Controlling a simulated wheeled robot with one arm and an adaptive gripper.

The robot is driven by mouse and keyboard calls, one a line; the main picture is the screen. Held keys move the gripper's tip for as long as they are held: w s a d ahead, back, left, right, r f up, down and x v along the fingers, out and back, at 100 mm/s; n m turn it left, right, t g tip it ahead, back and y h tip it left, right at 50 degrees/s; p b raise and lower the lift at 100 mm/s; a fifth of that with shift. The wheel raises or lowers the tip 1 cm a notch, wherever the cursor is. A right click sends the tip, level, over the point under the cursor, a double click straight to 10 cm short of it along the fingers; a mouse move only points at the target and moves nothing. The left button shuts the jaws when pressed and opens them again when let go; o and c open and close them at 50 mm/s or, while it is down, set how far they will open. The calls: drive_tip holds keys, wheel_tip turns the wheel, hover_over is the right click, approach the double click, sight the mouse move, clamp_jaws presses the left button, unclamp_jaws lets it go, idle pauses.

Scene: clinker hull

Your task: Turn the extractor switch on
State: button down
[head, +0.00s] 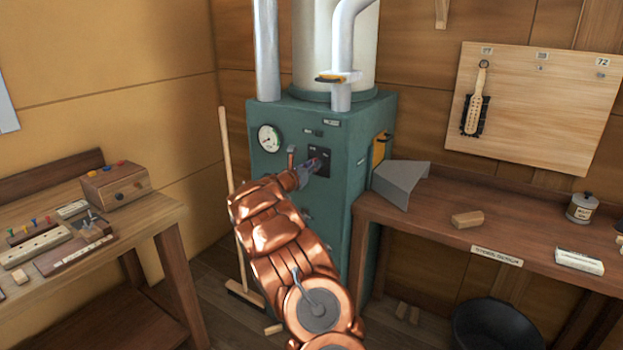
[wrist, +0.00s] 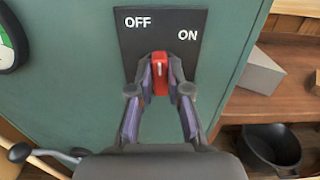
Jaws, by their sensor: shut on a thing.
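The extractor switch is a red lever (wrist: 160,72) on a black plate (wrist: 160,35) with the labels OFF at left and ON at right. It stands about upright in the picture, between the two labels. My gripper (wrist: 160,80) is shut on the red lever, with a finger on each side of it. In the head view my gripper (head: 309,172) reaches the black plate (head: 319,160) on the front of the green extractor cabinet (head: 345,200).
A round gauge (head: 269,138) sits on the cabinet left of the plate. A broom (head: 228,165) leans at the cabinet's left. A bench (head: 450,220) with a grey angled block (head: 398,184) stands close at right. Another bench (head: 150,215) is at left.

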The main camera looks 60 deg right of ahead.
drive_tip(key=m+b, duration=0.3)
drive_tip(key=b, duration=0.3)
drive_tip(key=m+b, duration=0.4)
drive_tip(key=b, duration=0.1)
drive_tip(key=shift+s+f+b, duration=0.2)
drive_tip(key=shift+b, duration=0.15)
drive_tip(key=shift+r+m, duration=0.15)
drive_tip(key=shift+m, duration=0.15)
drive_tip(key=c, duration=1.1)
unclamp_jaws()
drive_tip(key=shift+s+a, duration=0.15)
drive_tip(key=shift+a, duration=2.85)
drive_tip(key=shift+s+a, duration=0.1)
drive_tip(key=shift+a, duration=2.9)
